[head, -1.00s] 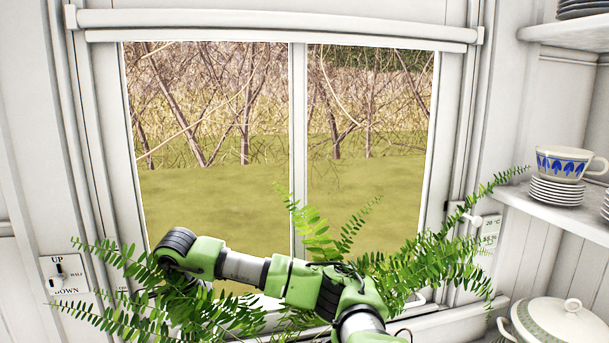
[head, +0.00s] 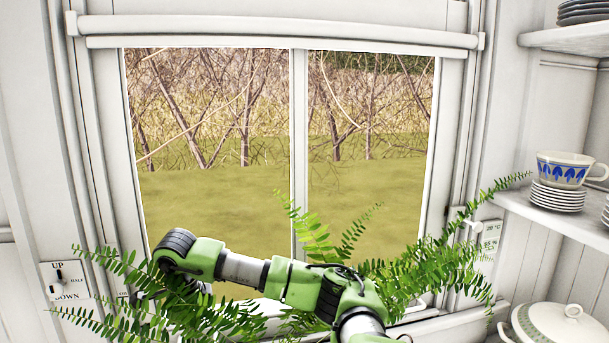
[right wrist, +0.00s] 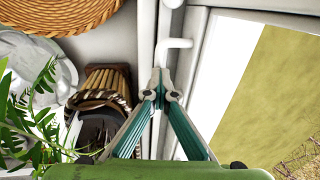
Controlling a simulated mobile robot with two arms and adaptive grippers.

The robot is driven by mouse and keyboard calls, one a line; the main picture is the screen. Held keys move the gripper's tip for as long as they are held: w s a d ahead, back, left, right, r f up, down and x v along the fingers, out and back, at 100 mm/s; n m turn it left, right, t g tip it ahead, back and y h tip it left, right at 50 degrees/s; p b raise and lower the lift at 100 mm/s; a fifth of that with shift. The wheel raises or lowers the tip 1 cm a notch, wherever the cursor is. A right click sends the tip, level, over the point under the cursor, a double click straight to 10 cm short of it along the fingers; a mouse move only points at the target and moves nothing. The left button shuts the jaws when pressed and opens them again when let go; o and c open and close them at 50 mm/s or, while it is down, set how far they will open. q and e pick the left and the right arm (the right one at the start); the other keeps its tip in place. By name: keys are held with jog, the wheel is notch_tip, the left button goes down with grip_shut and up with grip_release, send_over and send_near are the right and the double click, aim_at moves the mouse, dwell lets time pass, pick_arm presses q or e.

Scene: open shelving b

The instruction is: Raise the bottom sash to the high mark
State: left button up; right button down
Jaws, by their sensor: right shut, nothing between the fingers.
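The window's glazed sash (head: 298,150) fills the middle of the head view, with bare brush and grass beyond. Its lower rail is mostly hidden by a green arm of mine and fern fronds. In the right wrist view my right gripper (right wrist: 161,92) is shut and empty. Its tips are close to a white bent handle (right wrist: 177,43) beside the window frame; I cannot tell whether they touch. No gripper shows in the head view, and my left one is not seen.
Fern fronds (head: 425,265) spread across the sill in front of the window. Shelves at right hold a cup (head: 562,169), stacked plates and a lidded tureen (head: 560,323). A woven basket (right wrist: 60,15) and a brush (right wrist: 108,85) lie left of the gripper.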

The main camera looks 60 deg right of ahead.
aim_at(171, 160)
jog(key=shift+s+r+p, duration=0.1)
jog(key=shift+r+p, duration=0.2)
jog(key=shift+r, duration=0.4)
jog(key=shift+r+p, duration=0.65)
jog(key=shift+r, duration=0.1)
notch_tip(171, 160, up, 17)
jog(key=p, duration=1.2)
dwell(0.6)
jog(key=shift+r, duration=0.1)
dwell(0.3)
jog(key=shift+r, duration=10.25)
